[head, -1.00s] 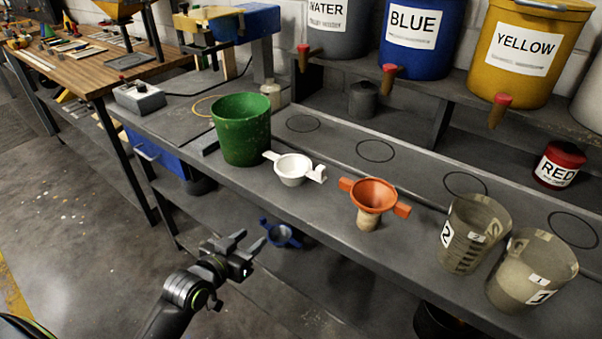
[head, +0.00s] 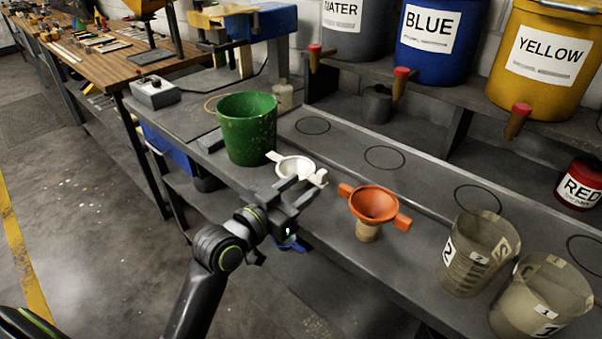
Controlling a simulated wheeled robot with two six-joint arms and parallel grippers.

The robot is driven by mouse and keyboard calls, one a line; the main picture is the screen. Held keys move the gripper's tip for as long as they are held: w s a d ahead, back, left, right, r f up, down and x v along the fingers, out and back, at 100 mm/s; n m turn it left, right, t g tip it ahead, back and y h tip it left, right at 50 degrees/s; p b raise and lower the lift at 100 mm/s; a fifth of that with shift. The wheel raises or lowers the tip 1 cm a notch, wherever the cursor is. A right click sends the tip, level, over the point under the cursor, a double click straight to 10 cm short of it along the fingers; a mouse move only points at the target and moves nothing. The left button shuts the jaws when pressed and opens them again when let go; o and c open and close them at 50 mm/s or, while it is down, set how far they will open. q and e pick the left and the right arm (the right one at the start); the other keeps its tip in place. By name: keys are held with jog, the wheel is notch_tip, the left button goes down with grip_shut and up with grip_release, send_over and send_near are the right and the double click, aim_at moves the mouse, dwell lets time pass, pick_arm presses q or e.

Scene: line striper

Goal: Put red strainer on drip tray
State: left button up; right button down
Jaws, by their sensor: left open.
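The red strainer (head: 375,203), orange-red with two side tabs, sits upright on a small beige support (head: 367,232) near the bench's front edge. The drip tray looks to be the long grey strip (head: 345,147) marked with black circles, behind it under the taps. My left gripper (head: 300,190) is open and empty, left of the red strainer and apart from it. In the picture its fingertips overlap the white strainer (head: 292,167); contact cannot be told. My right gripper is out of view.
A green bucket (head: 247,130) stands left of the white strainer. Two measuring cups, one (head: 478,255) beside another (head: 540,300), stand at the right. Labelled paint barrels with taps stand above the strip. A blue strainer (head: 292,246) is lower down, partly hidden by my gripper.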

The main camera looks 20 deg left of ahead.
aim_at(319, 174)
pick_arm(q)
jog(key=x, duration=0.5)
jog(key=p+x, duration=0.1)
jog(key=x, duration=0.2)
jog(key=shift+w+a+f, duration=0.15)
jog(key=shift+f, duration=0.25)
grip_shut()
